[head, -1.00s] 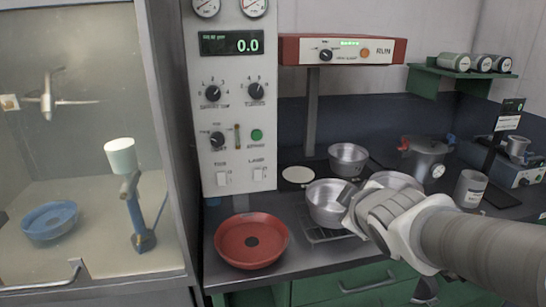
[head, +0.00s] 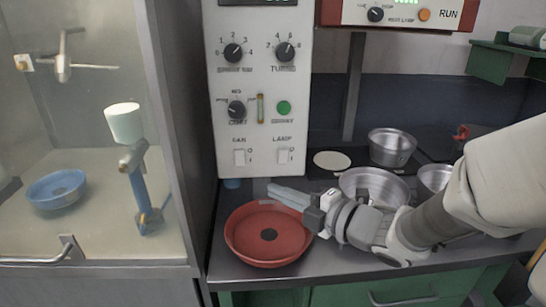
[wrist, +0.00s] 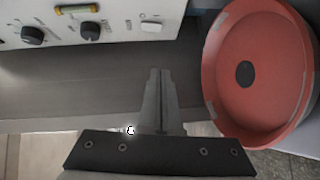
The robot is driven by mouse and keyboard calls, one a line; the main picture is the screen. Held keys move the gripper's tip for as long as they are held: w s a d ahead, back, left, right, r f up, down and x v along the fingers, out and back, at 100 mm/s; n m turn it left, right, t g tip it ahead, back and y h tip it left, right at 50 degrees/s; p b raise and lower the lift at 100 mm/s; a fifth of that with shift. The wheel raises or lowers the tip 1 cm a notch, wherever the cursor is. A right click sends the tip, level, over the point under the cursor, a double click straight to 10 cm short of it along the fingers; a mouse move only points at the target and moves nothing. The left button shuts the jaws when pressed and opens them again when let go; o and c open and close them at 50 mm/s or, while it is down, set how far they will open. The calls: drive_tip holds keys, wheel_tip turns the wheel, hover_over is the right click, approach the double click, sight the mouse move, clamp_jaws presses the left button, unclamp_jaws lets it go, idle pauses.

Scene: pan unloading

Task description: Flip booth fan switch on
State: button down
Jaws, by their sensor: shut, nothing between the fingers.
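The fan switch (head: 239,157) is a white rocker low on the left of the grey control panel (head: 228,100), under a FAN label. A matching lamp switch (head: 284,155) is to its right. My gripper (head: 275,190) is shut and empty, its fingers pointing left below the two switches and above the far edge of the red pan. In the wrist view the shut fingers (wrist: 160,72) point toward the panel, apart from a white switch (wrist: 151,27); I cannot tell there which switch it is. The rocker's position is too small to read.
The red pan (head: 240,228) stands on the counter under my wrist. Metal pots (head: 392,146) stand to the right. The glass-fronted booth (head: 160,90) at left holds a blue pan (head: 56,188), a spray stand (head: 137,185) and a fan (head: 64,60).

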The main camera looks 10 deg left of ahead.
idle(0.3)
approach(236, 166)
drive_tip(key=s+a, duration=0.1)
drive_tip(key=a, duration=0.3)
drive_tip(key=shift+w+a+f+b, duration=0.15)
drive_tip(key=shift+w+a+b, duration=0.15)
drive_tip(key=shift+w, duration=0.2)
drive_tip(key=shift+w+a+f+b, duration=0.15)
drive_tip(key=shift+w+a, duration=0.15)
drive_tip(key=shift+w, duration=0.25)
drive_tip(key=shift+w+a, duration=0.15)
drive_tip(key=shift+w, duration=0.7)
drive_tip(key=shift+f+b, duration=0.2)
drive_tip(key=shift+b, duration=0.15)
drive_tip(key=b, duration=0.2)
drive_tip(key=shift+w+f+y+b, duration=0.3)
drive_tip(key=shift+f+b, duration=0.05)
drive_tip(key=shift+b, duration=0.05)
drive_tip(key=shift+r+p, duration=0.35)
drive_tip(key=shift+s+a, duration=0.1)
